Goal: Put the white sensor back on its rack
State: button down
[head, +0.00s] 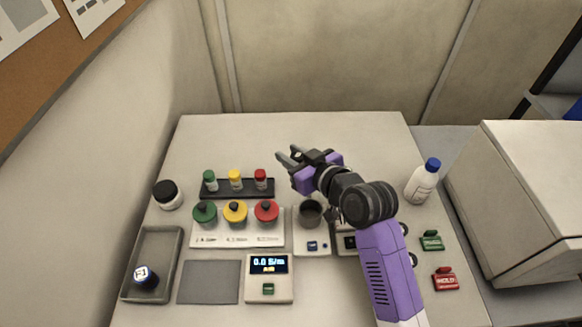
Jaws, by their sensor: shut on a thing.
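My gripper (289,159) is above the table's middle, just right of and beyond the black rack of vials. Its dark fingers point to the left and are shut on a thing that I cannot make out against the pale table. I cannot pick out the white sensor clearly. The black rack (222,195) holds three small vials with green, yellow and red caps. A grey cup (311,209) stands on a white base near my gripper. My arm hides part of a device right of the cup, so I cannot tell whether a sensor rack is there.
Green, yellow and red lidded pots (235,213) stand on a white labelled board. A meter (269,289) reads about 0.0. A grey tray (129,290) holds a dark round item. A blue-capped bottle (421,184) is at the right. The table's back is clear.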

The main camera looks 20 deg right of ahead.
jog(key=shift+a+f, duration=0.1)
jog(key=shift+f, duration=2.55)
jog(key=shift+f, duration=0.1)
jog(key=c, duration=1.5)
grip_release()
jog(key=shift+f, duration=0.1)
jog(key=shift+c, duration=0.2)
jog(key=o, duration=0.4)
jog(key=shift+o, duration=0.2)
